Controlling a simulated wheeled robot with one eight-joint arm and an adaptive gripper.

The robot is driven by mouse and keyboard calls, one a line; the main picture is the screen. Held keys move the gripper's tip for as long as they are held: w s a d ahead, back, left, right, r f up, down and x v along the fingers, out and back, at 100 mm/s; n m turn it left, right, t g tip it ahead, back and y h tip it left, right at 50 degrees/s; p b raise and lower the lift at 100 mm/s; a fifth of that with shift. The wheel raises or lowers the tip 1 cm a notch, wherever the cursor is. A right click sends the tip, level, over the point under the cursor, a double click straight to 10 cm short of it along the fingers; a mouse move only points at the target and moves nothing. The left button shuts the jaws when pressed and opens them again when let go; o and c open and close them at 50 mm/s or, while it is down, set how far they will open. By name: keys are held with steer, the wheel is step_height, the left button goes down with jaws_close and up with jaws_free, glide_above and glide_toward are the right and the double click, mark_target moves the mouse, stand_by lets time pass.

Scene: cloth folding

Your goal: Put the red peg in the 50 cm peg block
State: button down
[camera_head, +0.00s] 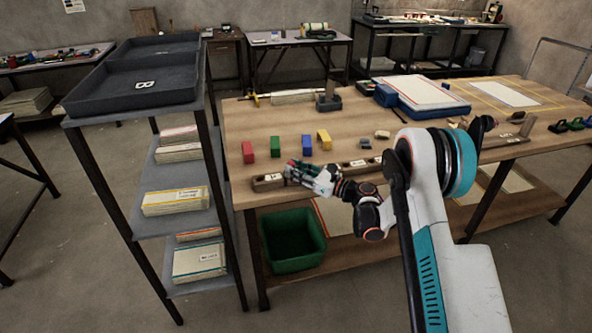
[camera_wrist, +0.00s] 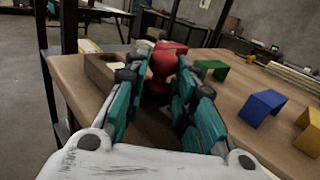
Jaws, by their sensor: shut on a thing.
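My gripper (camera_head: 292,170) is low over the front left edge of the wooden table. In the wrist view its two teal-padded fingers (camera_wrist: 158,88) are shut on the red peg (camera_wrist: 161,62), which has a rounded top. The fingers cover much of the peg, and I cannot tell whether its lower end touches anything. A wooden peg block (camera_head: 266,183) with a pale label lies just left of my gripper; it also shows in the wrist view (camera_wrist: 98,66), beside the left finger. Another labelled wooden piece (camera_head: 352,167) lies to the right. I cannot read the labels.
Red (camera_head: 248,153), green (camera_head: 275,146), blue (camera_head: 307,146) and yellow (camera_head: 324,139) bridge-shaped blocks stand in a row behind my gripper. A grey shelf rack (camera_head: 170,205) stands close to the table's left side. A green bin (camera_head: 293,262) is below the table's front.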

steer(key=shift+s+f, duration=0.15)
steer(key=shift+f, duration=0.25)
steer(key=c, duration=1.3)
jaws_free()
steer(key=shift+s, duration=0.1)
